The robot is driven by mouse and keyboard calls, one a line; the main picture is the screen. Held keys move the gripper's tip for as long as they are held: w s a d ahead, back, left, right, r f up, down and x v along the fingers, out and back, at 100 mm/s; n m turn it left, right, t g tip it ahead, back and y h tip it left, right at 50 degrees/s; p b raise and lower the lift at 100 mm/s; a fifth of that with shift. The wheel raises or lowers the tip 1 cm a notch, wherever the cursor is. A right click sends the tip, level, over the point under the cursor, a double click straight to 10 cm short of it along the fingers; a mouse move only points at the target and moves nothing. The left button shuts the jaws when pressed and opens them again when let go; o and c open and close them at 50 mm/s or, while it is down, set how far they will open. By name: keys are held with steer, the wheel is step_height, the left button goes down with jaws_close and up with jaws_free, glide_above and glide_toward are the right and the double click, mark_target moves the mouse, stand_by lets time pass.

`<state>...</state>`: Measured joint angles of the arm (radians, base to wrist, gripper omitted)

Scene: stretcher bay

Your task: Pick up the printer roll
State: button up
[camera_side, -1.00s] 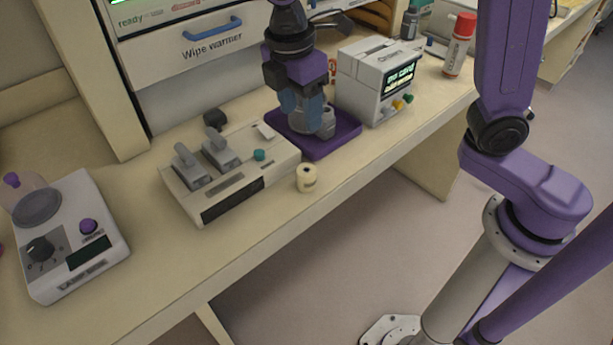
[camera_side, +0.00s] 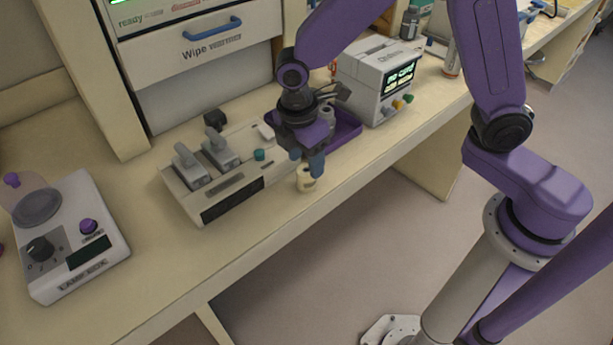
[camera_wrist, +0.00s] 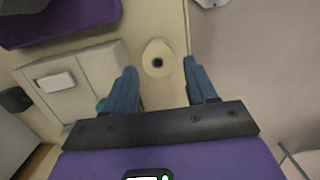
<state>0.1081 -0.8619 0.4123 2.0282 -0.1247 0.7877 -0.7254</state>
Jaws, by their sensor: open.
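The printer roll (camera_side: 305,183) is a small cream cylinder with a dark core, upright on the bench near its front edge, right of the white device with two grey handles. In the wrist view the roll (camera_wrist: 157,58) is seen from above, beyond the fingertips and roughly between their lines. My gripper (camera_side: 307,162) is just above the roll, its blue fingers hiding part of the roll's top in the side view. In the wrist view my gripper (camera_wrist: 160,80) has its two blue fingers wide apart with nothing between them.
The white device (camera_side: 225,180) stands close to the left of the roll. A purple tray (camera_side: 347,127) lies behind, with a small grey item in it. A white monitor (camera_side: 376,80) stands beyond the tray.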

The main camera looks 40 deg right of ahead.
mark_target(306, 170)
steer(key=shift+w+d+f, duration=0.1)
steer(key=shift+d+f, duration=0.05)
steer(key=shift+f, duration=1.05)
steer(key=shift+w+d+f, duration=0.1)
steer(key=shift+d+f, duration=0.05)
steer(key=shift+f, duration=1)
steer(key=shift+c, duration=0.3)
steer(key=c, duration=0.8)
steer(key=shift+o, duration=0.2)
steer(key=shift+r, duration=0.1)
